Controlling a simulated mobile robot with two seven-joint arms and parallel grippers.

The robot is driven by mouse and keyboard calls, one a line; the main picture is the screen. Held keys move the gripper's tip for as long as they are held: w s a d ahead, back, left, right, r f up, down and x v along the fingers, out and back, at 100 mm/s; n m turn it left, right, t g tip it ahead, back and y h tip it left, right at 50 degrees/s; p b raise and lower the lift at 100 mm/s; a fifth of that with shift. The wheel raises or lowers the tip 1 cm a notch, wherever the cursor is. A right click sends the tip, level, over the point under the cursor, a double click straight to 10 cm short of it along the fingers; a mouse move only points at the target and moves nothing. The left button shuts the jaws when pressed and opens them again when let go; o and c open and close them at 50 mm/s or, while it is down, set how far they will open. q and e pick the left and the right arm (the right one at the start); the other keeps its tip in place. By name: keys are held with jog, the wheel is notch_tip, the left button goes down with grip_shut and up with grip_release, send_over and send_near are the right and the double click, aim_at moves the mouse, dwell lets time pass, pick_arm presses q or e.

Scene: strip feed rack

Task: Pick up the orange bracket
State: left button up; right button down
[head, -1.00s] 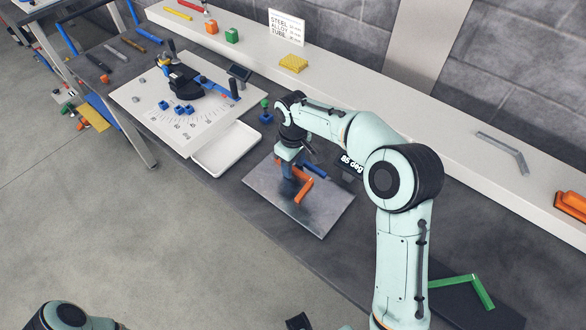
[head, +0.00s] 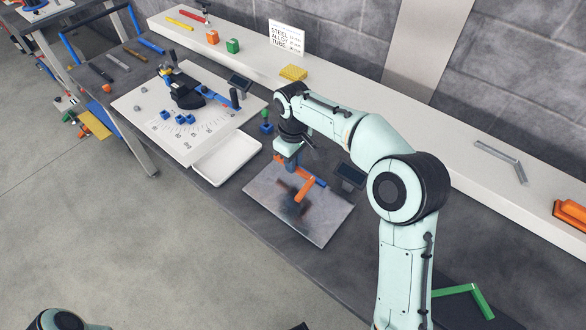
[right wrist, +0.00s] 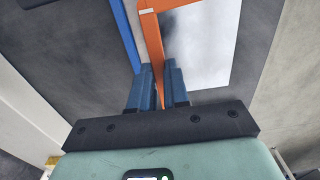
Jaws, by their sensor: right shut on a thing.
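The orange bracket (head: 306,188) is L-shaped and hangs over the grey metal plate (head: 325,222), with a dark shadow on the plate below it. My right gripper (head: 288,164) is shut on one arm of it. In the right wrist view the orange bracket (right wrist: 152,36) runs down between the two blue fingers of the right gripper (right wrist: 158,88). The other arm of the bracket points away from the gripper. My left gripper is out of view.
A blue bar (head: 319,181) lies beside the orange bracket, partly hidden. A white tray (head: 227,158) and a white angle-scale board (head: 150,118) are to the left. A dark display (head: 349,176) stands close on the right. A green bracket (head: 480,298) lies nearer me.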

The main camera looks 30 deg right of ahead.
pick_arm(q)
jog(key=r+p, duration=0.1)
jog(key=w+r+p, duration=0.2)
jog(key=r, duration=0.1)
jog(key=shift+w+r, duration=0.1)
pick_arm(e)
notch_tip(320, 180, up, 15)
jog(key=shift+f, duration=0.2)
